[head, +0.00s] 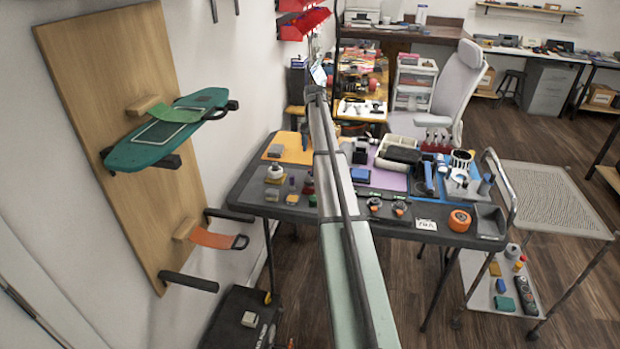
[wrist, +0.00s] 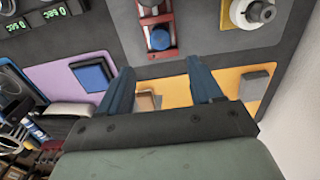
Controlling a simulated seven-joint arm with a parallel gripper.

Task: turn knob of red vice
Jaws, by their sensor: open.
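The red vice (wrist: 167,14) is at the top middle of the wrist view, on the dark bench. A blue round part (wrist: 160,39) sits in its frame, with a pale part above. I cannot tell for sure which part is the knob. The vice shows small in the head view (head: 308,187), just left of my arm. My gripper (wrist: 158,66) is open and empty. Its two blue fingers point toward the vice, with the blue part ahead of the gap between them and apart from both. In the head view my arm hides most of the gripper.
An orange mat (wrist: 173,91) with a brown block (wrist: 147,101) and a grey block (wrist: 254,85) lies below the fingers. A blue box (wrist: 92,74) is on the purple mat to the left. A pale round holder (wrist: 252,13) stands right of the vice, near the wall.

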